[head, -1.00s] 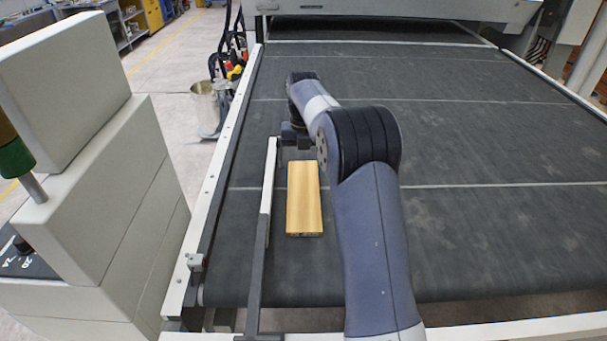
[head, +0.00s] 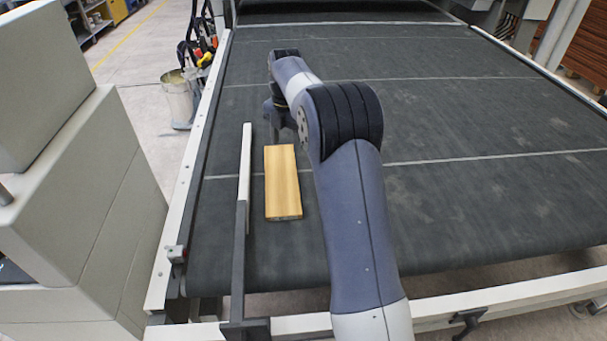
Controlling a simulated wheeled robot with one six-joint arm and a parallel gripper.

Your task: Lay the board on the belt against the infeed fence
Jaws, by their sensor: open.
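The wooden board (head: 283,184) lies flat on the dark belt (head: 430,190), its long side running along the belt. The infeed fence (head: 245,180) is a white and dark bar to the left of the board. A narrow strip of belt shows between the board and the fence, and the two run nearly parallel. My gripper (head: 277,128) is above the belt just beyond the board's far end, mostly hidden by my arm. It is open, and the board rests apart from it.
A pale machine cabinet (head: 70,150) stands at the left. A white side rail (head: 190,185) edges the belt. A metal bucket (head: 178,98) stands on the floor beyond it. The belt to the right of my arm is clear.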

